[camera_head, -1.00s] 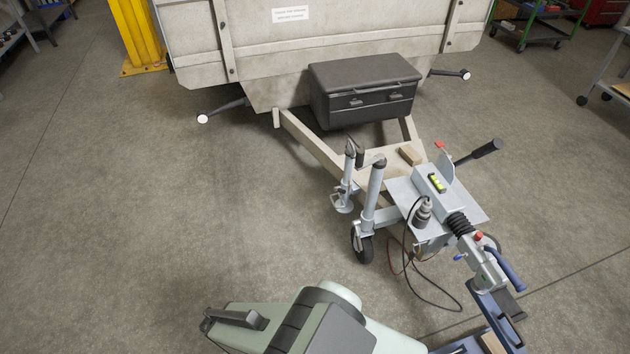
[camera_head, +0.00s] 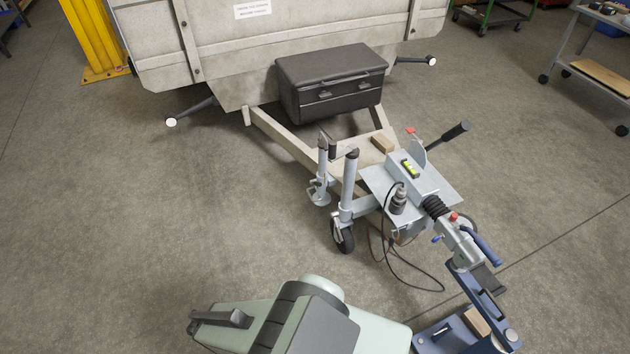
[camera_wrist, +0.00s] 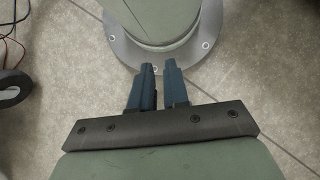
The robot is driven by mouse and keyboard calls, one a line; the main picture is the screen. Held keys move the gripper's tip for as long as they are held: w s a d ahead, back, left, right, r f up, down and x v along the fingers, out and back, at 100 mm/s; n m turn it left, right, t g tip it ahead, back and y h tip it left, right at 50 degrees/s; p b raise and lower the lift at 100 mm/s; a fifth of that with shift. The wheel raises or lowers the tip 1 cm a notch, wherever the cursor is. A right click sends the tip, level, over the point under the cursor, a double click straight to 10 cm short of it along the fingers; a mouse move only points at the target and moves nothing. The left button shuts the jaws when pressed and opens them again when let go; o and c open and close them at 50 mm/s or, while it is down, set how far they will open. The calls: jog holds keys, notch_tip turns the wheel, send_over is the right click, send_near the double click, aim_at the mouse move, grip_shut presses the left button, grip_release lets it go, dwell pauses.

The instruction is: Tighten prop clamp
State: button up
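The trailer's drawbar carries two upright tubes. The thinner prop tube (camera_head: 322,160) stands at the left with a flat foot (camera_head: 321,197). The thicker jockey tube (camera_head: 349,178) stands beside it, upright above a black wheel (camera_head: 342,237). A metal bracket (camera_head: 358,208) sits low by the jockey tube; I cannot tell which fitting is the prop clamp. In the wrist view my gripper (camera_wrist: 158,68) shows two blue fingers with a narrow gap and nothing between them. Its fingers are not visible in the head view, where my green arm (camera_head: 310,315) is at the bottom.
A dark toolbox (camera_head: 333,85) sits at the trailer front. The coupling (camera_head: 465,243) juts right above a blue stand (camera_head: 485,300). Loose cable (camera_head: 410,285) hangs by the wheel; wires (camera_wrist: 10,45) show in the wrist view. Floor left of the drawbar is clear.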

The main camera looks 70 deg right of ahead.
jog(key=shift+w+d+m+y, duration=0.1)
jog(key=shift+d+m+y, duration=0.25)
jog(key=shift+d, duration=0.4)
grip_shut()
jog(key=w+d+r+m+t+y, duration=0.15)
jog(key=w+d+m, duration=0.3)
jog(key=d, duration=0.85)
jog(key=w+d+r+m+t, duration=0.1)
jog(key=w+d+m+t, duration=0.35)
jog(key=d, duration=0.95)
jog(key=w+d+r+h, duration=0.1)
jog(key=d+r, duration=0.2)
jog(key=d, duration=1.4)
jog(key=w+d+r+h, duration=0.1)
jog(key=d+r, duration=0.1)
jog(key=d, duration=1.5)
jog(key=d+r+n, duration=0.1)
jog(key=d+r, duration=0.2)
jog(key=d, duration=1.5)
jog(key=shift+w+r+h, duration=0.35)
jog(key=shift+w+h, duration=0.05)
jog(key=shift+d, duration=0.1)
